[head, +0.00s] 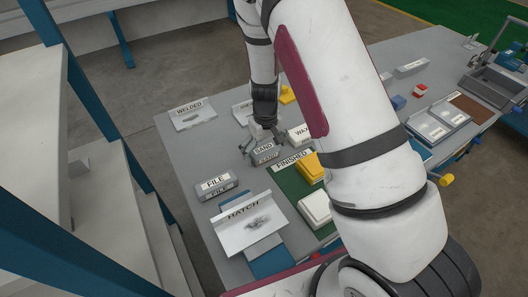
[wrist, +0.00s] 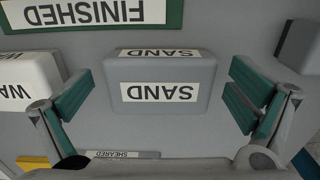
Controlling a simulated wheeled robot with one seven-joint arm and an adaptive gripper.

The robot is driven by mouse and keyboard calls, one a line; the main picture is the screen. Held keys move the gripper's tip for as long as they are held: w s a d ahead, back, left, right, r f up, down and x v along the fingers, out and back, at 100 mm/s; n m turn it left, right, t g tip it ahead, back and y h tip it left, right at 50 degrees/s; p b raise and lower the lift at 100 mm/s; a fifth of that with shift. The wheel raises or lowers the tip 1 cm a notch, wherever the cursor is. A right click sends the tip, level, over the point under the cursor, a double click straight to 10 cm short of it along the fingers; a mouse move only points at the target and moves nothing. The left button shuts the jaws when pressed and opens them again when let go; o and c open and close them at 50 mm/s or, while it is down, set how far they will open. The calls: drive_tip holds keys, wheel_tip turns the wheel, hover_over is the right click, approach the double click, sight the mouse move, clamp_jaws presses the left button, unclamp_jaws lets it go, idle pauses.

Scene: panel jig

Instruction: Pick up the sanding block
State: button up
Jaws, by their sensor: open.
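The sanding block is a grey block labelled SAND (wrist: 160,75), resting on the grey table. It also shows in the head view (head: 265,158), just below my gripper (head: 260,140). In the wrist view my gripper (wrist: 158,100) is open, with one teal-padded finger to each side of the block. There is a gap between each finger and the block, and nothing is held. My arm hides part of the table to the right of the block in the head view.
A white WAX block (wrist: 28,82) sits close beside the left finger. A dark block (wrist: 300,45) is at the upper right. The green FINISHED mat (wrist: 182,15) lies beyond the block. A FILE block (head: 216,185) and HATCH panel (head: 248,225) lie nearer in the head view.

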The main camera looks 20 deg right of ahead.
sight(265, 150)
drive_tip(key=shift+f, duration=0.35)
drive_tip(key=shift+c, duration=0.6)
drive_tip(key=c, duration=1.1)
drive_tip(key=shift+r, duration=0.1)
wheel_tip(265, 150, up, 10)
drive_tip(key=shift+f, duration=0.1)
